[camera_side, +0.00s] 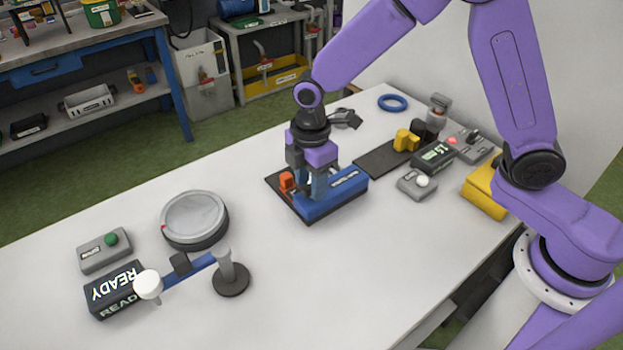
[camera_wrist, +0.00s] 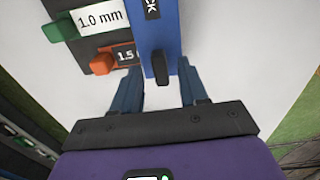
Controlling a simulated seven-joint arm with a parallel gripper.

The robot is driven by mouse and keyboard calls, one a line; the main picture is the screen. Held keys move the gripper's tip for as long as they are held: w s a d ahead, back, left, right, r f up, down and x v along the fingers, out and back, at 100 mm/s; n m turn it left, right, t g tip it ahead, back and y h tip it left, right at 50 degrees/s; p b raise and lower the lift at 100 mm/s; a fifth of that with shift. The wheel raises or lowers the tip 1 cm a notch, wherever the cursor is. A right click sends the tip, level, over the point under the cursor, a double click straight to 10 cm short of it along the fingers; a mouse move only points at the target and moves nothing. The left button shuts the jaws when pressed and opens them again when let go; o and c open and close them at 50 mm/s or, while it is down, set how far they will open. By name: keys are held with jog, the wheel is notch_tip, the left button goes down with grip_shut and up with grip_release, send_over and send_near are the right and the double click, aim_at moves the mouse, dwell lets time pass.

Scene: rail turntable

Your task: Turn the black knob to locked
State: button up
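The black knob (camera_wrist: 161,70) is a dark elongated handle on a blue block (camera_wrist: 155,35) in the wrist view. A partly visible label ending in "CK" lies on the block beyond it. The blue block (camera_side: 330,202) also shows in the side view, where my gripper hides the knob. My gripper (camera_wrist: 160,82) is open, pointing down at the block. Its two blue fingers stand on either side of the knob in the wrist view, with gaps visible on both sides. In the side view my gripper (camera_side: 313,190) is low over the block. Whether the fingertips reach knob depth is unclear.
Beside the block, a dark plate (camera_wrist: 105,10) carries a green tab (camera_wrist: 60,27) and an orange tab (camera_wrist: 103,63). A round grey turntable (camera_side: 193,217), a READY display (camera_side: 115,290) and a post (camera_side: 229,275) stand left. Switch boxes and yellow pieces stand right.

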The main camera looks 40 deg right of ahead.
notch_tip(320, 180, up, 17)
jog(key=shift+r, duration=0.2)
dwell(0.7)
jog(key=shift+s+d, duration=0.1)
jog(key=s+d+f+m, duration=0.2)
jog(key=s+d+f, duration=0.2)
jog(key=s+d, duration=0.4)
jog(key=s+d+f+m, duration=0.3)
jog(key=s+d, duration=0.5)
jog(key=s, duration=0.9)
jog(key=shift+f+m, duration=0.3)
jog(key=shift+f, duration=0.3)
